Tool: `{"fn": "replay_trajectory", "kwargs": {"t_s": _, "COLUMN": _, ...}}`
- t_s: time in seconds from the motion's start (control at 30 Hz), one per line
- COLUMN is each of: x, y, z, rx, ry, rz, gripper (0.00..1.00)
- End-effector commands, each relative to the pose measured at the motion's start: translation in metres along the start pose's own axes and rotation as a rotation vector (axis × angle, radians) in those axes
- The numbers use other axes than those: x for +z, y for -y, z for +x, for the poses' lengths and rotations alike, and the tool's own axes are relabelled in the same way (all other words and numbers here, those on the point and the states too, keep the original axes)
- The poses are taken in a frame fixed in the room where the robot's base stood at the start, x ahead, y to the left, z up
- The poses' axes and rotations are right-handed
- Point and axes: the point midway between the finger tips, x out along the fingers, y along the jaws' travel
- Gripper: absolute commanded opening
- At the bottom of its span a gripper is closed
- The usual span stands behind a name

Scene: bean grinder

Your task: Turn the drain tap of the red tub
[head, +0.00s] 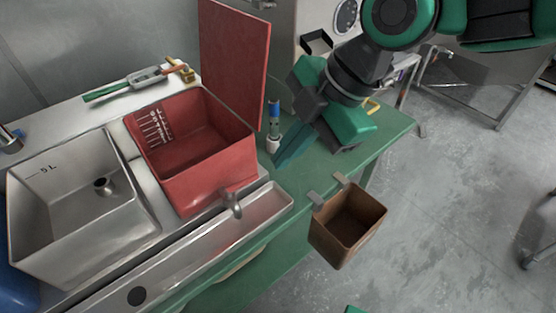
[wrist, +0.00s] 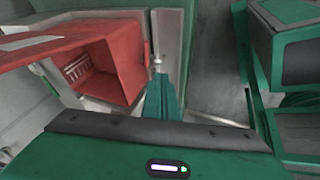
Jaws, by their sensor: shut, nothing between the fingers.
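The red tub (head: 210,178) is an open box standing beside the steel sink in the head view. Its grey drain tap (head: 232,203) sticks out low on its front wall, above the steel trough. In the wrist view the red tub (wrist: 125,62) lies left of my fingers, and a small grey piece that looks like the tap (wrist: 157,63) shows just beyond the fingertips. My gripper (head: 280,163) is shut and empty, its teal fingers pointing down, to the right of the tub and apart from the tap. The fingers also show in the wrist view (wrist: 164,82).
A steel trough (head: 190,242) runs below the tub and sink (head: 80,225). A red upright panel (head: 236,65) stands behind. A blue-topped bottle (head: 273,127) stands near my fingers. A brown bin (head: 345,230) hangs on the green table's (head: 385,130) edge.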

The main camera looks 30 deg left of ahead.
Motion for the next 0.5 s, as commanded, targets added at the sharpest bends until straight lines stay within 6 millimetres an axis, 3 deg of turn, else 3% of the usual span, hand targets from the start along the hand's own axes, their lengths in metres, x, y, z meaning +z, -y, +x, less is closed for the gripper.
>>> {"fn": "replay_trajectory", "kwargs": {"t_s": 0.13, "x": 0.003, "y": 0.003, "z": -0.005, "rx": 0.007, "ry": -0.005, "rz": 0.005, "gripper": 0.0}}
{"fn": "replay_trajectory", "kwargs": {"t_s": 0.5, "x": 0.031, "y": 0.046, "z": 0.031, "rx": 0.18, "ry": -0.111, "rz": 0.084, "gripper": 0.0}}
